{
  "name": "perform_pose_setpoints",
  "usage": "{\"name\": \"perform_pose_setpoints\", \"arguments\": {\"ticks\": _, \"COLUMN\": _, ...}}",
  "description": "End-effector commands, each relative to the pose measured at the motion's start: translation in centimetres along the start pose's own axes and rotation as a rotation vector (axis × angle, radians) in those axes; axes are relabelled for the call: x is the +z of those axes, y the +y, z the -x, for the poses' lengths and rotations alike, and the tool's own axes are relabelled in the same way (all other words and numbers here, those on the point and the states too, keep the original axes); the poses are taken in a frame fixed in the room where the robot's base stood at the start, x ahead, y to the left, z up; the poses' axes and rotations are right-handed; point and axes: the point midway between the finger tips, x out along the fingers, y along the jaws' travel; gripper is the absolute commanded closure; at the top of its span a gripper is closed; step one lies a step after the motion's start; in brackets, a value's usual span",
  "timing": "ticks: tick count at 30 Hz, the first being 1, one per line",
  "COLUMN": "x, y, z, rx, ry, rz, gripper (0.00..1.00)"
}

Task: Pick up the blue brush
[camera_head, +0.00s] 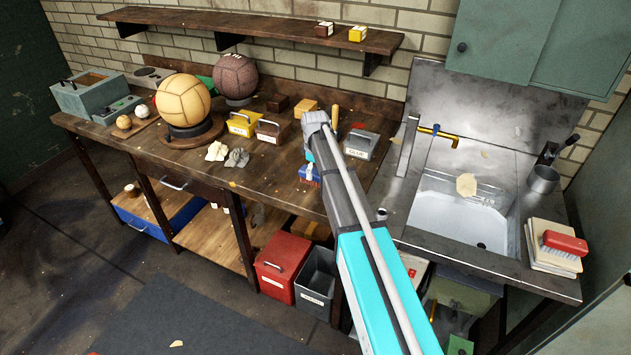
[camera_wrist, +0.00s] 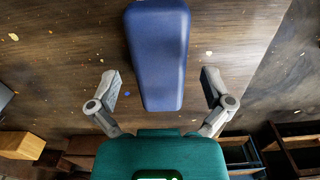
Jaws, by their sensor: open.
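The blue brush (camera_head: 309,175) lies on the dark wooden workbench (camera_head: 190,185) near its front edge, partly hidden by my arm in the head view. In the wrist view the brush's blue top (camera_wrist: 158,50) lies lengthwise, its near end between the two fingers and its far end running toward the top edge. My gripper (camera_wrist: 160,84) is open above the brush, with a gap on each side of it. The fingers do not appear to touch it. The bristles are hidden in the wrist view.
Yellow (camera_head: 242,123), brown (camera_head: 270,131) and grey (camera_head: 361,144) boxes stand behind the brush. Crumpled cloths (camera_head: 237,157) lie to its left. A metal sink (camera_head: 455,215) is to the right, with a red brush (camera_head: 565,244) beside it.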

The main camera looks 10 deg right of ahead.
Motion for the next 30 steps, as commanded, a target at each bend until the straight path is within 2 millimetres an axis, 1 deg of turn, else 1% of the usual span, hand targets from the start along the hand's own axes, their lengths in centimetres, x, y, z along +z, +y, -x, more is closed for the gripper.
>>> {"name": "perform_pose_setpoints", "arguments": {"ticks": 1, "x": 0.0, "y": -0.1, "z": -0.8, "rx": 0.0, "ry": 0.0, "rz": 0.0, "gripper": 0.0}}
{"name": "perform_pose_setpoints", "arguments": {"ticks": 3, "x": 0.0, "y": -0.1, "z": -1.4, "rx": 0.0, "ry": 0.0, "rz": 0.0, "gripper": 0.0}}
{"name": "perform_pose_setpoints", "arguments": {"ticks": 10, "x": 0.0, "y": -0.1, "z": -2.6, "rx": 0.0, "ry": 0.0, "rz": 0.0, "gripper": 0.0}}
{"name": "perform_pose_setpoints", "arguments": {"ticks": 30, "x": 0.0, "y": -0.1, "z": -2.7, "rx": 0.0, "ry": 0.0, "rz": 0.0, "gripper": 0.0}}
